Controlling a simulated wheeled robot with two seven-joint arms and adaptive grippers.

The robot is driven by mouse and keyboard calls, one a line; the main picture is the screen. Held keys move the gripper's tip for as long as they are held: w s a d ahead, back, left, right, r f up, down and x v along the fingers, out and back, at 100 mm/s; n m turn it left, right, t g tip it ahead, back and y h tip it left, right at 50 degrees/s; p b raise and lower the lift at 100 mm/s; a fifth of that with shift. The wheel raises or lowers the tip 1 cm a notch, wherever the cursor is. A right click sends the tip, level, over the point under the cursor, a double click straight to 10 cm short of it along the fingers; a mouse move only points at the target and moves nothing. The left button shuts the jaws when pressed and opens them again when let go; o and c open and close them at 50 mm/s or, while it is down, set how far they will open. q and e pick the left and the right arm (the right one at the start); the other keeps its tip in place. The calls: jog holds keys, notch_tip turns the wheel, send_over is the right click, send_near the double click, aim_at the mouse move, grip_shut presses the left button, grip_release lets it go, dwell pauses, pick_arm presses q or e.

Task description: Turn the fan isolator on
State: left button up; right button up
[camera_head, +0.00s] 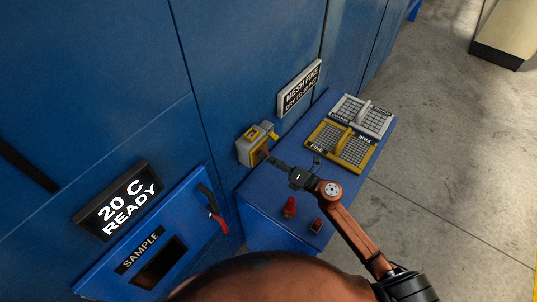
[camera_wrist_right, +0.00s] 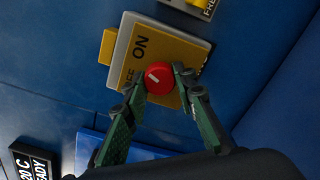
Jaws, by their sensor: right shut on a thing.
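The fan isolator (camera_head: 246,150) is a grey box with a yellow plate on the blue wall, above the left end of the blue console. In the right wrist view, its yellow plate (camera_wrist_right: 172,48) reads ON, with a second label, partly hidden, ending in "FF". The round red knob (camera_wrist_right: 159,85) carries a short white mark on its left half, on the side of the "FF" label. My right gripper (camera_head: 267,157) reaches the isolator from the right; its green fingers (camera_wrist_right: 158,82) are shut on the red knob, one on each side. My left gripper is not in view.
The blue console (camera_head: 262,197) holds a red button (camera_head: 290,206), a small red switch (camera_head: 317,225), and yellow (camera_head: 325,133) and grey mesh trays. A MESH FINE sign (camera_head: 299,88) hangs above. A SAMPLE door with a red-tipped handle (camera_head: 216,217) and a READY display (camera_head: 118,199) are at lower left.

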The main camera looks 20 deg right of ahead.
jog(key=m+p, duration=0.3)
jog(key=m, duration=0.1)
jog(key=shift+r+m, duration=0.1)
jog(key=shift+m, duration=0.2)
dwell(0.3)
jog(key=o, duration=1.2)
jog(key=shift+c, duration=0.2)
jog(key=v, duration=1.2)
jog(key=shift+d, duration=0.1)
